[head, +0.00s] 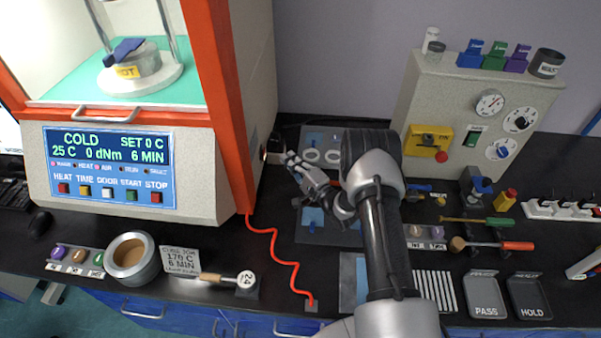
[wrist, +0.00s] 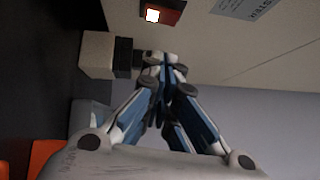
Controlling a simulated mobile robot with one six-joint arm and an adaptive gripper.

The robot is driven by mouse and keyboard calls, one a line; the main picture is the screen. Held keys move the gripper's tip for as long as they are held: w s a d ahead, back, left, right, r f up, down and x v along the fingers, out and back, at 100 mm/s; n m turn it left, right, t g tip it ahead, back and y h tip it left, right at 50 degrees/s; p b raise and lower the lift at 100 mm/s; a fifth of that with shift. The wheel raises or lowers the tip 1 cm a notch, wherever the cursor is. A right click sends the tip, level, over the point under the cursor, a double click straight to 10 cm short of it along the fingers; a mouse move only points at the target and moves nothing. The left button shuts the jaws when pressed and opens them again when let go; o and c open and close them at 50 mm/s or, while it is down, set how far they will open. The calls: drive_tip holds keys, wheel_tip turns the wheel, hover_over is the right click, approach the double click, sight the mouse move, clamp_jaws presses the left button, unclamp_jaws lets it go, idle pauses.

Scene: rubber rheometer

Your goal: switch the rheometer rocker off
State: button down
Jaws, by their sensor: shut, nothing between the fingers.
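The rheometer (head: 110,170) is the large white and orange machine at left, its display lit with "COLD" and "25 C". My gripper (head: 291,158) is shut and empty beside its right side wall; it shows in the wrist view too (wrist: 166,72). A beige block with a black part (wrist: 122,57), possibly the rocker, sticks out from that wall. The fingertips are close to the black part; I cannot tell whether they touch. The rocker's position cannot be read.
A red cable (head: 275,255) runs down from the machine to the bench. A grey control box (head: 465,120) with dials stands at right. Trays, tools and a round pot (head: 132,260) lie along the front. A printed plate (wrist: 243,8) is on the machine wall.

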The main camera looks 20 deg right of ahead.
sight(264, 154)
drive_tip(key=shift+w+a+r+b, duration=0.1)
drive_tip(key=shift+w+a, duration=0.3)
drive_tip(key=shift+a, duration=0.25)
drive_tip(key=shift+w+a+r+b, duration=0.15)
drive_tip(key=shift+w+a, duration=0.2)
drive_tip(key=shift+a, duration=0.35)
drive_tip(key=shift+w+a+r+b, duration=0.1)
drive_tip(key=shift+w+a, duration=0.3)
drive_tip(key=shift+a, duration=0.25)
drive_tip(key=shift+w+a+r+n+g+p, duration=0.2)
drive_tip(key=shift+a+n+g+p, duration=0.1)
drive_tip(key=shift+n+g+p, duration=0.1)
drive_tip(key=shift+d, duration=0.1)
